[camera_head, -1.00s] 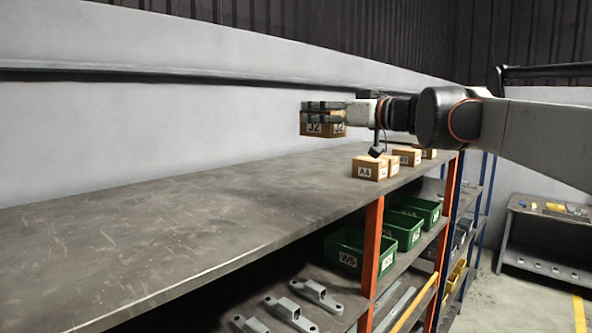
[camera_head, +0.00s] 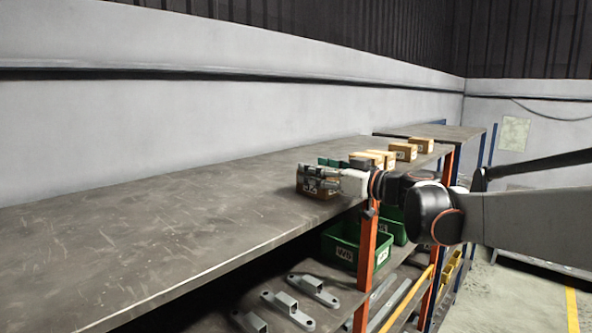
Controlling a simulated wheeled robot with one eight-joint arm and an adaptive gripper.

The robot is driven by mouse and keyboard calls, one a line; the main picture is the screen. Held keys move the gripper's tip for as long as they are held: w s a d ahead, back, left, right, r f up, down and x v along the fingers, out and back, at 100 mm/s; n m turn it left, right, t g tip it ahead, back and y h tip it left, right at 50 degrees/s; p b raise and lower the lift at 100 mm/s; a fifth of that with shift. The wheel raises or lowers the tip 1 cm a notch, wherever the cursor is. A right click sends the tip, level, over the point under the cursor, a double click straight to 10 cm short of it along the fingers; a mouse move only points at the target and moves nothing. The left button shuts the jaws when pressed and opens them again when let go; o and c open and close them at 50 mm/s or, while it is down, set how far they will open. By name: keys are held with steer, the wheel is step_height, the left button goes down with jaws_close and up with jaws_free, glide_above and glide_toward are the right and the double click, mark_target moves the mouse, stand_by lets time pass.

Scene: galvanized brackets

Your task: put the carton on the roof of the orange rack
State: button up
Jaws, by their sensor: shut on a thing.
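The carton (camera_head: 317,191) is a small brown box with a white label. My gripper (camera_head: 320,178) is shut on it from above and from the right, hiding much of its top. The carton is low at the right part of the grey, scratched roof (camera_head: 190,225) of the orange rack (camera_head: 367,252), close to its front edge. I cannot tell whether its underside touches the roof.
Several other cartons (camera_head: 403,151) stand on the rack tops behind and right of my gripper. Green bins (camera_head: 342,250) and grey brackets (camera_head: 314,289) are on the shelves below. The roof's left and middle are clear.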

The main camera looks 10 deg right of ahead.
steer(key=shift+f, duration=0.15)
steer(key=o, duration=1.2)
